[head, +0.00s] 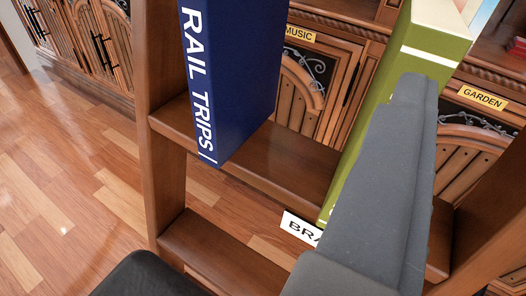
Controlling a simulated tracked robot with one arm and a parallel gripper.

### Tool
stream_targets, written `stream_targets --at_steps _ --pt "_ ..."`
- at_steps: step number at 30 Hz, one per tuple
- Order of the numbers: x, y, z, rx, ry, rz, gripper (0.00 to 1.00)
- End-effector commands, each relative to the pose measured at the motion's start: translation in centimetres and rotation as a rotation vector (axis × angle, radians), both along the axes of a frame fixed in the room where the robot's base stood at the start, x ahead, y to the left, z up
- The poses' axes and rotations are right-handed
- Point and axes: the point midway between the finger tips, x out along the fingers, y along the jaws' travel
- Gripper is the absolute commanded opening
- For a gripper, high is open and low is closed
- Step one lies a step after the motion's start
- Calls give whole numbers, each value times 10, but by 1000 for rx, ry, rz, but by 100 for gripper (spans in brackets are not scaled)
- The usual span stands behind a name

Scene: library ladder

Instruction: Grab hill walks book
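No book with the title "hill walks" can be read in the head view. A green book (441,42) with white bands stands tilted in the picture on a ladder step, its spine mostly hidden by my gripper, so its title cannot be read. A dark blue book (228,75) marked "RAIL TRIPS" stands on the same step to the left. One grey finger of my gripper (385,180) shows in front of the green book; whether it touches the book cannot be told. The other finger is not clearly seen.
The wooden ladder has an upper step (285,160) and a lower step (225,255). Carved cabinets with "MUSIC" (299,33) and "GARDEN" (483,97) labels stand behind. Bare wood floor (70,170) lies left.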

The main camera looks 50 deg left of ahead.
Motion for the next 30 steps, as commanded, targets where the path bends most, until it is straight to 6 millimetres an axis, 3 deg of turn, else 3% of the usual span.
stream_targets --at_steps 1,3,10,24,30 --pt "-8 0 -15 28 14 18 51" --pt "-16 1 -27 58 23 42 51" --pt "-20 8 -36 97 27 74 51" --pt "45 42 -37 95 29 74 51" --pt "55 48 -37 94 28 72 51"
